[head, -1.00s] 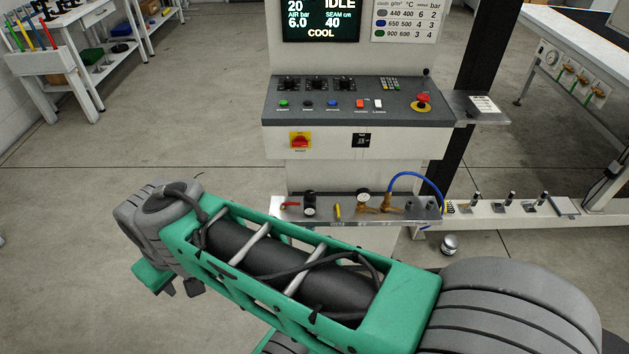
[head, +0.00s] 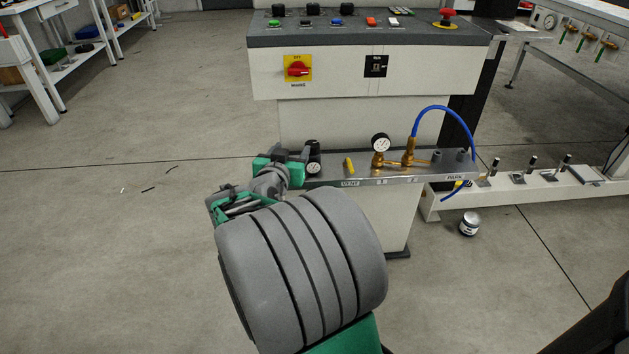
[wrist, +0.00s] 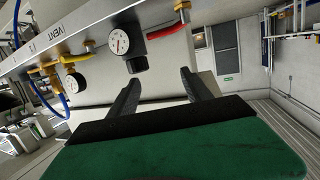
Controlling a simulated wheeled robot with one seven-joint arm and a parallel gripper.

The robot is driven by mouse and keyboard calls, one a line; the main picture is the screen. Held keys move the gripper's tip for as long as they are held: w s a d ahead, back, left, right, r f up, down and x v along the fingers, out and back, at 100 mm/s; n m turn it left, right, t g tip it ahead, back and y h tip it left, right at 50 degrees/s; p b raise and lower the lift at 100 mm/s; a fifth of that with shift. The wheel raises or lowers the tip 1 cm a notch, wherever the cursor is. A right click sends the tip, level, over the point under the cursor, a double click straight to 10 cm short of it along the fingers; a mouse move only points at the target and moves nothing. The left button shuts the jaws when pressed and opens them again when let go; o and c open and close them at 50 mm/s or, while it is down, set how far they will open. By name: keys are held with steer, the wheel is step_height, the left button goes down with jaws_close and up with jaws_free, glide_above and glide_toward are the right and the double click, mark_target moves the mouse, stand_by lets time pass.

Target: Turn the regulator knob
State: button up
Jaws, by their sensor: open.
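The knob lies just beyond the left fingertip there, not between the fingers. Whether they touch cannot be told.
A red-handled valve (wrist: 165,33) sits beside the regulator; my gripper hides it in the head view. A yellow handle (head: 349,165), a brass-mounted gauge (head: 381,143) and a blue hose (head: 432,109) stand further right. The control panel (head: 360,33) overhangs the shelf (head: 400,172).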

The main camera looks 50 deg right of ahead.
mark_target(315, 141)
steer(key=s+d+f+h+b, duration=0.2)
steer(key=d+f, duration=0.1)
steer(key=shift+d+f+m+b, duration=0.15)
steer(key=shift+f+m+b, duration=0.15)
steer(key=shift+b, duration=0.1)
steer(key=shift+s+d+r+h, duration=0.15)
steer(key=shift+d+h, duration=0.1)
steer(key=shift+h, duration=0.05)
steer(key=x, duration=0.3)
steer(key=b+x, duration=0.1)
steer(key=x, duration=0.3)
steer(key=shift+d+r, duration=0.2)
steer(key=shift+d, duration=0.1)
jaws_close()
